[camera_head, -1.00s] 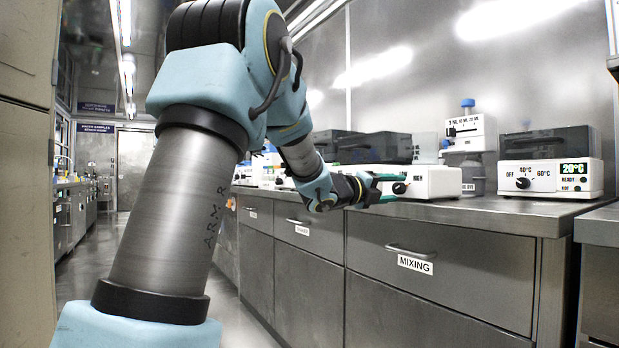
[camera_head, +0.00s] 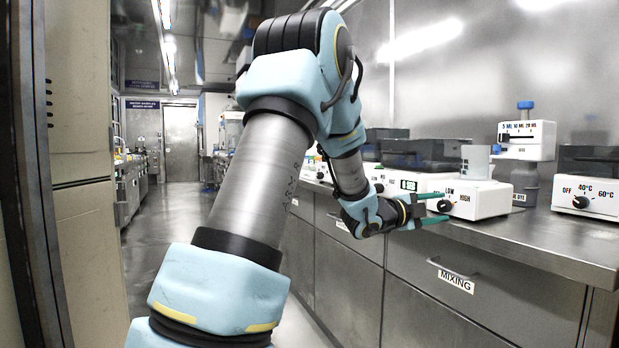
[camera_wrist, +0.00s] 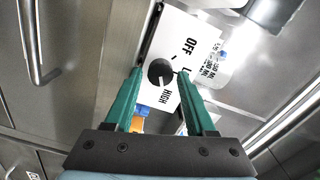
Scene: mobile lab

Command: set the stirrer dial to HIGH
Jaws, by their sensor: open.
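The stirrer (camera_head: 484,199) is a white box on the counter, its front marked LOW and HIGH in the head view. Its black dial (camera_head: 445,206) sits on that face. In the wrist view, the dial (camera_wrist: 160,72) has a pale pointer mark that seems to lean toward the HIGH lettering, but its exact setting is hard to read. OFF shows on the other side. My gripper (camera_head: 440,207) has teal fingers, open, one on each side of the dial. In the wrist view my gripper (camera_wrist: 158,75) frames the dial, with gaps visible; contact cannot be told.
A white dosing device (camera_head: 527,140) stands behind the stirrer. A heater with a temperature dial (camera_head: 588,202) stands at the right. The MIXING drawer (camera_head: 456,280) with its protruding handle is below the counter. A tall cabinet (camera_head: 80,130) is close at left; open floor (camera_head: 170,240) lies beyond.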

